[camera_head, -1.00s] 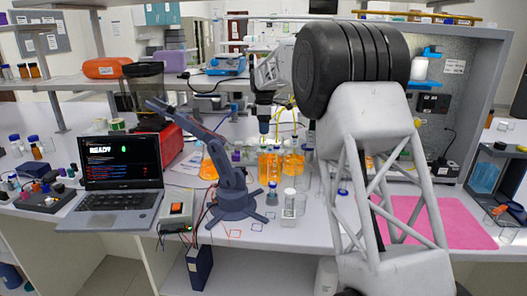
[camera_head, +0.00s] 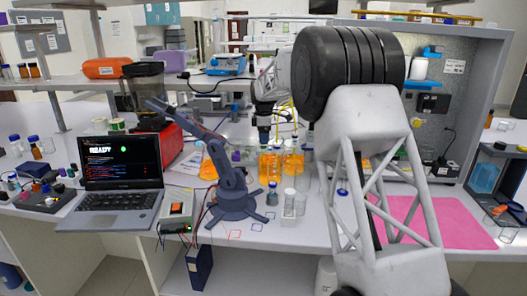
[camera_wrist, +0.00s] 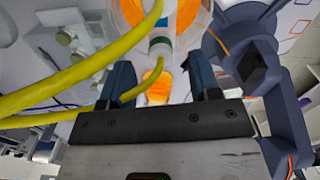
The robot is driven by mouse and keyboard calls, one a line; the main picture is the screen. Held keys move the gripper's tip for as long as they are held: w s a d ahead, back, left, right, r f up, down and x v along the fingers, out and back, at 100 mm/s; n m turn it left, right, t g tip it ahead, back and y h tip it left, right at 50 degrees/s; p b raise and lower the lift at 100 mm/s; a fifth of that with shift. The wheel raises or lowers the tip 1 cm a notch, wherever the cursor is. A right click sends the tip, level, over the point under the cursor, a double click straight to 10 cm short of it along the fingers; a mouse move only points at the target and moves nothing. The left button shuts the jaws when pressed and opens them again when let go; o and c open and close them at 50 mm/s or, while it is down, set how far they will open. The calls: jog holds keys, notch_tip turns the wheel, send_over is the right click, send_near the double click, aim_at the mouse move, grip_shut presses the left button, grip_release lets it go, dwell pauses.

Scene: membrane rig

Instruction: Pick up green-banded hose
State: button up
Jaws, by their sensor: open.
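Yellow hoses (camera_wrist: 75,78) cross the left half of the wrist view, one passing close to the left finger. Yellow hose (camera_head: 291,108) also shows in the head view, beside my gripper above the orange flasks. A pale tube with a greenish section (camera_wrist: 162,30) stands beyond the fingertips; I cannot tell for sure whether this is the green band. In the head view the gripper is small and partly hidden by my arm.
Flasks of orange liquid (camera_head: 270,165) stand below my gripper. A dark blue small robot arm (camera_head: 232,180) is close by, also at right in the wrist view (camera_wrist: 260,70). A pink mat (camera_head: 455,222) lies at right.

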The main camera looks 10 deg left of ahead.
jog(key=shift+f, duration=1.75)
jog(key=c, duration=1)
jog(key=shift+r, duration=0.1)
notch_tip(320, 180, up, 18)
jog(key=shift+o, duration=0.9)
grip_shut()
